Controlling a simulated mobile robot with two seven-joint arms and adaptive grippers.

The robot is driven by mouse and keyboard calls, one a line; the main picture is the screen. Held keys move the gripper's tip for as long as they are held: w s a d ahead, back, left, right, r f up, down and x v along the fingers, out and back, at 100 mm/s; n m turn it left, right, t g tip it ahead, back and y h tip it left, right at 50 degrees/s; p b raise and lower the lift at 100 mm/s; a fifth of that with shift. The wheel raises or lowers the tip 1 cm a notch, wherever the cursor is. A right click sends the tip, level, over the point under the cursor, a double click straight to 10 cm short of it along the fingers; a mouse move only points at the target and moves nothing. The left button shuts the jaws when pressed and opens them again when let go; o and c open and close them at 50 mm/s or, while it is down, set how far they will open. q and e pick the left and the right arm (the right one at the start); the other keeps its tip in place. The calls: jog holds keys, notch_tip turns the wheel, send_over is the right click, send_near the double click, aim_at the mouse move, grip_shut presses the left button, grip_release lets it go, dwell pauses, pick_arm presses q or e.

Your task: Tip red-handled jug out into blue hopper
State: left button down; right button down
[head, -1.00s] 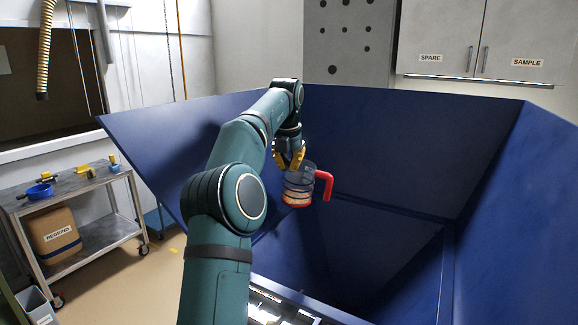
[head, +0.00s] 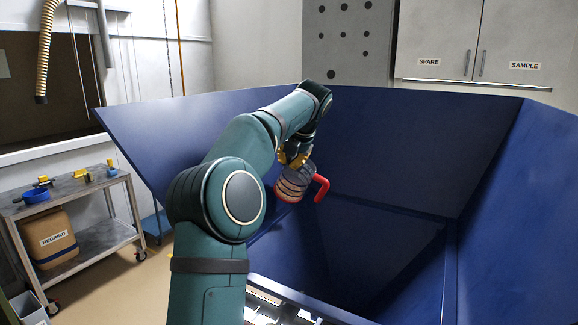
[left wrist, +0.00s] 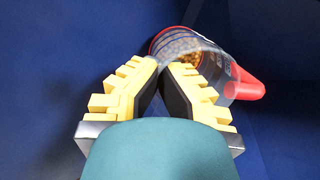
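The red-handled jug (head: 293,184) is clear with dark bands, a red base ring and a red handle on its right. It hangs tilted in the air over the blue hopper (head: 400,150), its base toward the lower left. My left gripper (head: 294,158) is shut on its upper wall. In the left wrist view the jug (left wrist: 212,62) shows tan granules inside, near its base. The yellow-padded fingers of my left gripper (left wrist: 162,75) nearly meet there; the exact contact is partly hidden. My right gripper is not in view.
The hopper's sloping walls surround the jug, with open space below it. Cabinets (head: 470,40) hang on the back wall.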

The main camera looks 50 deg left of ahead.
aim_at(299, 188)
pick_arm(q)
jog(key=shift+w+d+r+m+y+b, duration=0.15)
jog(key=shift+d+y+b, duration=0.3)
jog(key=shift+y+b, duration=0.5)
jog(key=shift+s+d+r+m+y+b, duration=0.15)
jog(key=shift+d+y+b, duration=0.35)
jog(key=shift+y, duration=0.75)
jog(key=shift+w+d+r+y+b, duration=0.15)
jog(key=shift+d+y+b, duration=0.3)
jog(key=shift+y+b, duration=0.5)
jog(key=shift+a+r+g+p, duration=0.1)
jog(key=shift+r+g+p, duration=0.15)
jog(key=shift+p, duration=0.4)
jog(key=shift+f+g+y, duration=0.3)
jog(key=shift+g+y, duration=0.05)
jog(key=shift+f+y+b, duration=0.1)
jog(key=shift+y+b, duration=0.3)
jog(key=shift+b, duration=0.35)
jog(key=shift+d, duration=0.25)
